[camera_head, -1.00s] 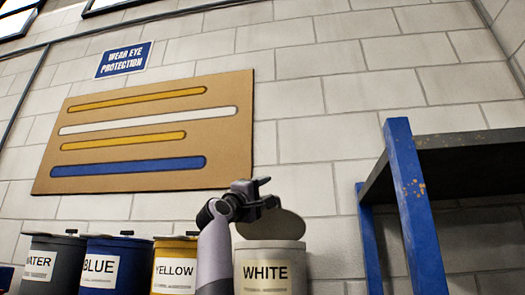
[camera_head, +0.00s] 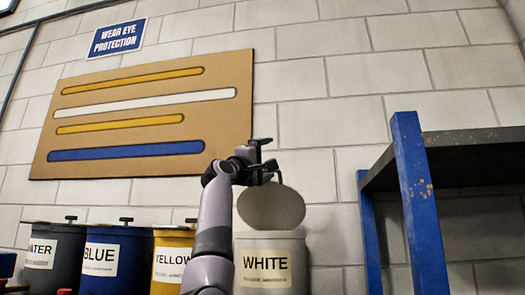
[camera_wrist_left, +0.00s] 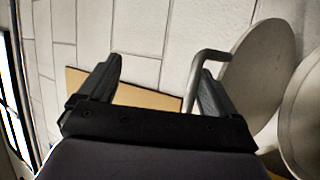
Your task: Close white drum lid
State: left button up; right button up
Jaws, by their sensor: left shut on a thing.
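The white drum (camera_head: 268,268) stands at the middle bottom of the head view, labelled WHITE. Its round lid (camera_head: 272,208) is raised and tilted up at the back of the rim, so the drum is open. My left gripper (camera_head: 265,161) is at the lid's upper left edge. In the left wrist view the lid (camera_wrist_left: 258,75) is at the right, and its bent handle (camera_wrist_left: 207,56) reaches to the right finger of my left gripper (camera_wrist_left: 155,82). My right gripper is not in view.
Yellow (camera_head: 172,262), blue (camera_head: 115,265) and water (camera_head: 50,262) drums stand in a row at the left, with lids on. A blue-legged shelf (camera_head: 418,205) stands at the right. A brown stripe board (camera_head: 145,110) hangs on the block wall behind.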

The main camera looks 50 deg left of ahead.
pick_arm(q)
jog(key=shift+s+d+r+b, duration=0.3)
jog(key=shift+s+d+b, duration=0.15)
jog(key=shift+s+b, duration=0.3)
jog(key=shift+c, duration=0.5)
jog(key=shift+o, duration=0.2)
jog(key=shift+b+v, duration=0.8)
jog(key=b+v, duration=0.3)
jog(key=shift+f+b, duration=0.3)
jog(key=shift+f, duration=0.1)
jog(key=c, duration=0.3)
jog(key=s, duration=0.1)
jog(key=s+d+b, duration=0.1)
jog(key=shift+s+t, duration=0.3)
jog(key=shift+c, duration=1)
jog(key=shift+w+a+f+b, duration=0.1)
jog(key=shift+a+f+b, duration=0.05)
jog(key=shift+f+b, duration=0.25)
pick_arm(e)
jog(key=shift+n+t+y, duration=0.3)
jog(key=shift+t+y, duration=0.1)
jog(key=f, duration=0.1)
jog(key=w+a+f, duration=0.1)
jog(key=f, duration=0.1)
jog(key=a+f, duration=0.1)
jog(key=shift+w+f, duration=0.15)
jog(key=shift+f, duration=0.2)
jog(key=shift+d+r, duration=0.1)
